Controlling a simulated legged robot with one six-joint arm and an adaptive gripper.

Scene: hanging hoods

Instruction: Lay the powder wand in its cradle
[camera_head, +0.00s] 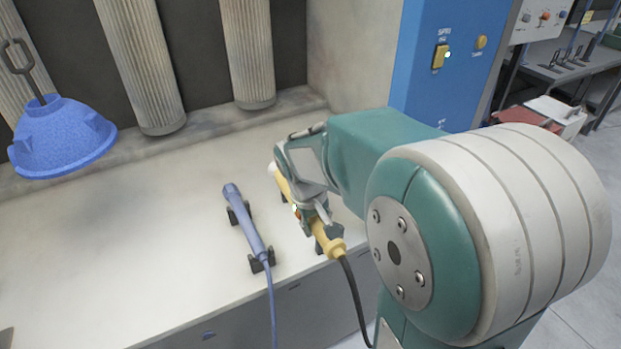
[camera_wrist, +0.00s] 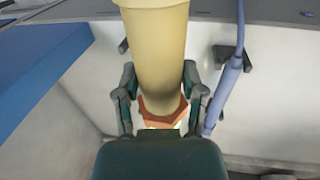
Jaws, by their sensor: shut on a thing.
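The powder wand (camera_head: 324,238), yellow with a dark cable at its near end, is in my gripper (camera_head: 315,216). The wrist view shows its thick yellow body (camera_wrist: 155,45) between the two fingers of my gripper (camera_wrist: 158,82), which is shut on it. A black cradle (camera_head: 306,226) shows beside and below the wand, partly hidden by the wand and my gripper. Part of a black support (camera_wrist: 123,46) also shows beside the wand in the wrist view. I cannot tell whether the wand touches the cradle.
A blue wand (camera_head: 247,222) lies in black supports just left of the yellow one; it also shows in the wrist view (camera_wrist: 224,88). A blue hood (camera_head: 62,138) hangs at the left. Pale filter cylinders (camera_head: 140,65) hang behind. A blue panel (camera_head: 450,75) stands at the right.

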